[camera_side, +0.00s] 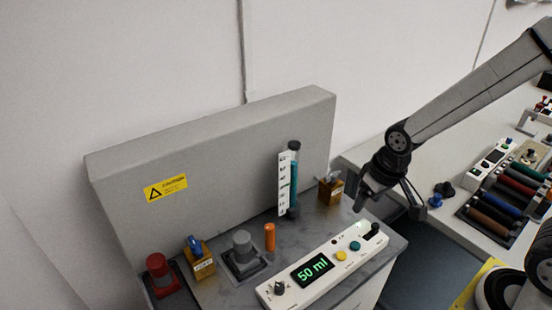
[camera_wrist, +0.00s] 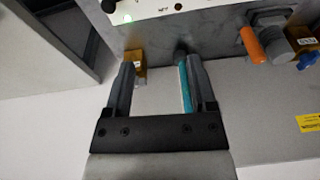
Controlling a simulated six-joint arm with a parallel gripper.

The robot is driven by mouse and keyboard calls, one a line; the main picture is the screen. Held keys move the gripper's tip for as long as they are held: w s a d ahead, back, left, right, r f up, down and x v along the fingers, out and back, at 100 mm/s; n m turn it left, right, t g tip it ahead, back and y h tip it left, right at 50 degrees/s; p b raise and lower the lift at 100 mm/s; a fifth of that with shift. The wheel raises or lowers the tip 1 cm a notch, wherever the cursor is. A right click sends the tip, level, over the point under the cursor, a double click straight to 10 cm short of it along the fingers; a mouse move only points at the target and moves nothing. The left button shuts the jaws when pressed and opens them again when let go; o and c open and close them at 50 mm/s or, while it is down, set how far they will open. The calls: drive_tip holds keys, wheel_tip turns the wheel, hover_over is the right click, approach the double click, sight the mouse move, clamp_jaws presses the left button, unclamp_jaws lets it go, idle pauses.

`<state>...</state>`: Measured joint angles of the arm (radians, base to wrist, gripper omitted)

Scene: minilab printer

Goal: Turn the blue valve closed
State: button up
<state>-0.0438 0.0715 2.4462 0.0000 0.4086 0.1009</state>
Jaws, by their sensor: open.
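The blue valve (camera_side: 194,243) has a small blue handle on a labelled brass-coloured block (camera_side: 202,265) at the left part of the grey bench. In the wrist view the blue handle (camera_wrist: 307,60) shows at the right edge, beside its block. My gripper (camera_side: 384,203) is open and empty, above the right end of the bench and well to the right of the blue valve. In the wrist view, my gripper (camera_wrist: 158,65) has its two fingers wide apart.
A red knob (camera_side: 158,266), grey cylinder (camera_side: 243,245) and orange peg (camera_side: 270,236) stand near the valve. A teal-filled column (camera_side: 293,180) and second brass block (camera_side: 331,188) are farther right. A white panel (camera_side: 340,272) reading 50 ml runs along the front. A grey wall stands behind.

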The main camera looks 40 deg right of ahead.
drive_tip(key=w+a+r+m, duration=0.1)
drive_tip(key=w+a+m, duration=0.1)
drive_tip(key=w+a, duration=0.65)
drive_tip(key=m+g, duration=0.2)
drive_tip(key=m, duration=0.4)
hover_over(195, 244)
wheel_tip(195, 244, down, 2)
drive_tip(key=shift+f, duration=0.2)
drive_tip(key=shift+f, duration=0.1)
drive_tip(key=shift+f, duration=3.85)
clamp_jaws()
